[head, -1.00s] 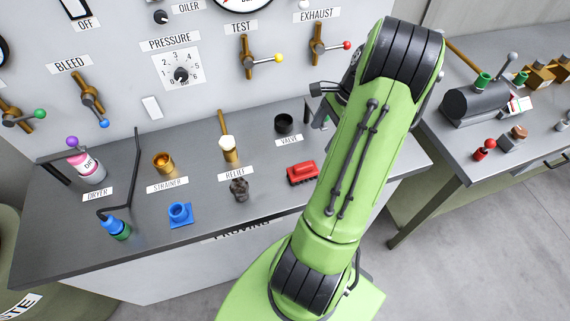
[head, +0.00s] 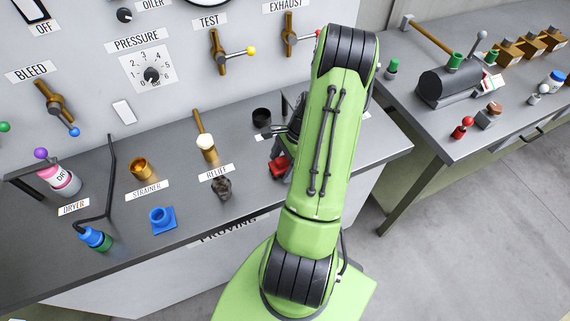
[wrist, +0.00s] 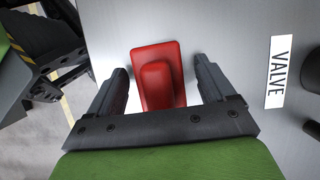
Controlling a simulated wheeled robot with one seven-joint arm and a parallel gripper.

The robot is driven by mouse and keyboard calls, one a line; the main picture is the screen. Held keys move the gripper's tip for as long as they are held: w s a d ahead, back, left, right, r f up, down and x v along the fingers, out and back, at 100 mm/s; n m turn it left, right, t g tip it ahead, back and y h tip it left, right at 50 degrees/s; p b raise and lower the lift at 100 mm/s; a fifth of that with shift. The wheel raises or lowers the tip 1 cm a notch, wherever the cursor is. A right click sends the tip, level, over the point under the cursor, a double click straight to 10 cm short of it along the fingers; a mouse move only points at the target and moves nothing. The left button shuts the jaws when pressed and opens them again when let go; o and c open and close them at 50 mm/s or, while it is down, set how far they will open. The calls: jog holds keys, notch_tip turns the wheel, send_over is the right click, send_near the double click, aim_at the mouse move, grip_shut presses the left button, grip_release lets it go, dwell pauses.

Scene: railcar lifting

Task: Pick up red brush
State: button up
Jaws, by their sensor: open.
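The red brush (wrist: 158,62) lies on the grey bench in the wrist view, with its raised block facing up. My gripper (wrist: 158,75) is open, one dark finger on each side of the brush, with a gap visible on both sides. The near part of the brush is hidden behind the gripper's dark crossbar. In the head view, only part of the red brush (head: 279,167) shows left of my green arm. My gripper (head: 283,150) there is mostly hidden behind the arm.
On the same bench (head: 215,195) stand a dark cup (head: 261,116), a gold strainer (head: 141,168), a blue fitting (head: 162,219) and a dark relief part (head: 222,187). The VALVE label (wrist: 278,71) lies right of the brush in the wrist view. A second bench stands at right.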

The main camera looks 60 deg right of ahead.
aim_at(283, 158)
jog(key=shift+r, duration=0.1)
jog(key=c, duration=1.1)
notch_tip(283, 158, up, 10)
jog(key=shift+p, duration=0.65)
